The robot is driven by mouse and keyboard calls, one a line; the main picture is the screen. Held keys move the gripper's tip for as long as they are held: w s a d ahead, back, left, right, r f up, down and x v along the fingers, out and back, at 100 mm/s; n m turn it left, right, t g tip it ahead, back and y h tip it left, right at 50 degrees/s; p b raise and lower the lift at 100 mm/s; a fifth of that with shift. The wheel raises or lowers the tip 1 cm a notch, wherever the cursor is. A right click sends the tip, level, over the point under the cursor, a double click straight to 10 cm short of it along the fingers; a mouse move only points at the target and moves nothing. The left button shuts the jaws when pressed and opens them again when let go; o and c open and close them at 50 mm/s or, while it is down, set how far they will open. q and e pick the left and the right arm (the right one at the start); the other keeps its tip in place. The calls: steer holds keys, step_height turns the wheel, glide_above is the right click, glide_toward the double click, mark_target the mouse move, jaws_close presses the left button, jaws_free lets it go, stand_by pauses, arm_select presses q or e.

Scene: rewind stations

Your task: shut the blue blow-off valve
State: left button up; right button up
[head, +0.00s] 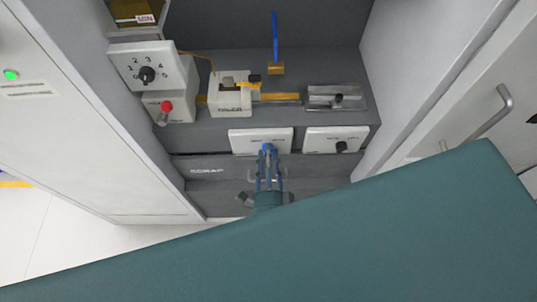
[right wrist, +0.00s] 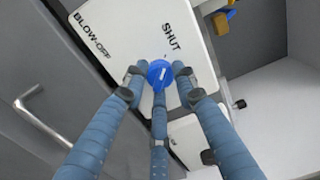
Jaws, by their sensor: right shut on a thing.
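The blue valve knob (right wrist: 159,71) sits on a white panel (right wrist: 123,30) lettered BLOW-OFF at the upper left and SHUT at the upper right. A short white line shows on the knob's face; I cannot tell surely which label it points to. In the head view the knob (head: 267,147) shows on the left one of two low white panels (head: 243,139). My right gripper (head: 268,160) is shut on the knob, its three blue fingers around it, as the right wrist view also shows (right wrist: 159,84). My left gripper is not in view.
To the right is a white panel with a black knob (head: 341,147). Behind stand a beige device (head: 231,104), a metal block (head: 322,96) and an upright blue rod (head: 275,38). A numbered dial box (head: 155,60) and a red button (head: 166,106) stand left. Cabinet walls flank the station.

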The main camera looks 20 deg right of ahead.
steer(key=shift+w+a+r, duration=0.15)
steer(key=shift+a+r, duration=0.05)
steer(key=shift+a, duration=0.05)
steer(key=o, duration=1.2)
steer(key=shift+c, duration=0.2)
steer(key=shift+f, duration=0.1)
steer(key=v, duration=1.2)
